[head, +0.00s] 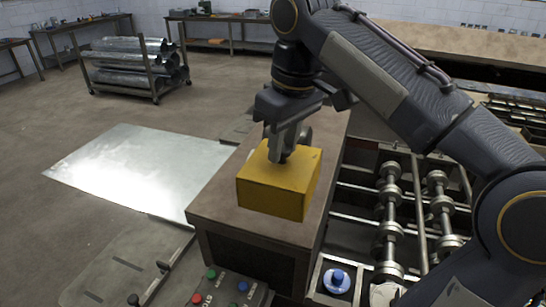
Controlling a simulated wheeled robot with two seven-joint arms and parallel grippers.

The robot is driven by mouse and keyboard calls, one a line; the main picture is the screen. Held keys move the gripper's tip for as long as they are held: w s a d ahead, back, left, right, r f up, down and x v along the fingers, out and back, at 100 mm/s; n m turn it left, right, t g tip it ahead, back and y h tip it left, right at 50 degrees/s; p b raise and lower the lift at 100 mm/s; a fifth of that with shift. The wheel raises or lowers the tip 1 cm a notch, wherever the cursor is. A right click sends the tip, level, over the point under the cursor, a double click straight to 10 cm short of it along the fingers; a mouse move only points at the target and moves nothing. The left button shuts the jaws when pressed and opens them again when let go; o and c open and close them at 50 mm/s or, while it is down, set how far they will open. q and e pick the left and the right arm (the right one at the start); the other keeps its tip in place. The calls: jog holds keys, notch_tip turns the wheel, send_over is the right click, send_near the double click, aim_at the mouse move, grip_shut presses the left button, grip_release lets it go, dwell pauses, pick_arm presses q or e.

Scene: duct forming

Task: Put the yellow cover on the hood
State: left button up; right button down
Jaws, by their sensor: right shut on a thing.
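The yellow cover (272,194) is a box-shaped piece in the middle of the head view. My right gripper (284,155) comes down from above and is shut on the cover at its top. The cover is over the brown machine housing (225,222), which looks like the hood; I cannot tell whether it touches the housing's top or hangs just above it. The fingertips are partly hidden at the cover's top. My left gripper is not in view.
A control panel with coloured buttons (228,290) and a blue knob (337,279) are at the front. Metal rollers (391,215) lie to the right. A shiny sheet (135,168) lies to the left. A cart of ducts (130,65) and workbenches (225,18) stand farther back.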

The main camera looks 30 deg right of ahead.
jog(key=w+d+f+p, duration=0.1)
jog(key=w+f, duration=0.6)
jog(key=f, duration=0.3)
jog(key=shift+d+p, duration=0.4)
jog(key=shift+w+f, duration=0.1)
jog(key=shift+w, duration=0.05)
jog(key=c, duration=1.1)
grip_release()
